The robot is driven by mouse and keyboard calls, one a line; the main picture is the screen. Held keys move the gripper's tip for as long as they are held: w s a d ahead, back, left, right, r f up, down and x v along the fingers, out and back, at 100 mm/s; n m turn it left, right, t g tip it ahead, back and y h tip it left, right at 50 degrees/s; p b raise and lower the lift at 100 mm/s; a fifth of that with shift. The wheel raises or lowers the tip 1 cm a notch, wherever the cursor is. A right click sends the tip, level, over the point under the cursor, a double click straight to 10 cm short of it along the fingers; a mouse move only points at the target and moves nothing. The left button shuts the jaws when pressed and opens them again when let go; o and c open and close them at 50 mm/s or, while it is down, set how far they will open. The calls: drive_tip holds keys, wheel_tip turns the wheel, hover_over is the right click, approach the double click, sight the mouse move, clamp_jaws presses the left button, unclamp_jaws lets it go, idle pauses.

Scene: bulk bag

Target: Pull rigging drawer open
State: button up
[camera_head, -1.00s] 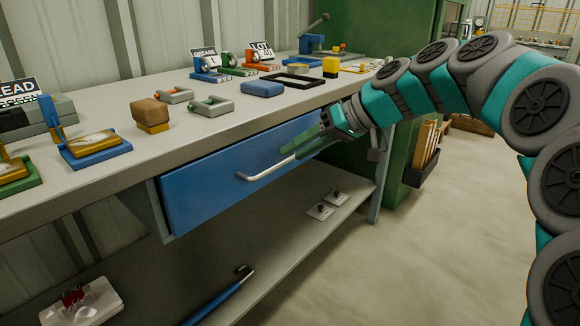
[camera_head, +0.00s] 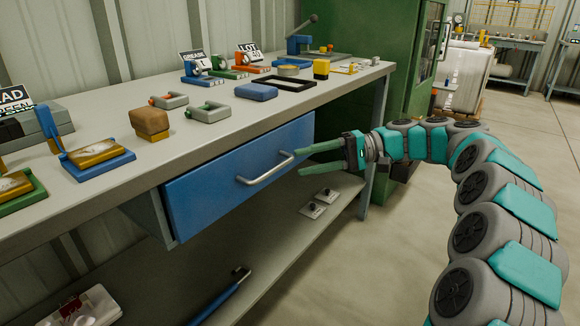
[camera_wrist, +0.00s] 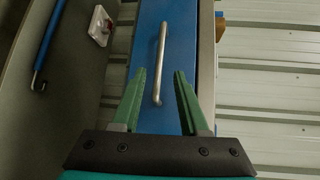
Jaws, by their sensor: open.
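The rigging drawer is a blue drawer front (camera_head: 215,192) under the workbench top, and it looks shut. Its silver bar handle (camera_head: 266,168) runs along the front. My gripper (camera_head: 299,160) is open, with its green fingers pointing left at the right end of the handle. In the wrist view the handle (camera_wrist: 160,60) lies ahead, and its near end shows between the two open fingertips (camera_wrist: 160,72). The fingers do not press on the bar. Whether they touch it I cannot tell.
The workbench top (camera_head: 215,128) holds shackles, a blue block (camera_head: 256,92), a brown block (camera_head: 149,121) and signs. A lower shelf (camera_head: 270,245) holds a blue bar tool (camera_head: 222,297) and small plates. A green cabinet (camera_head: 385,60) stands behind. The floor at right is clear.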

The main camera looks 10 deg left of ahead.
sight(276, 169)
drive_tip(key=x, duration=0.7)
drive_tip(key=shift+s+a+f, duration=0.1)
drive_tip(key=shift+a+f, duration=0.05)
drive_tip(key=shift+a, duration=0.1)
drive_tip(key=shift+c, duration=0.2)
clamp_jaws()
idle(1.2)
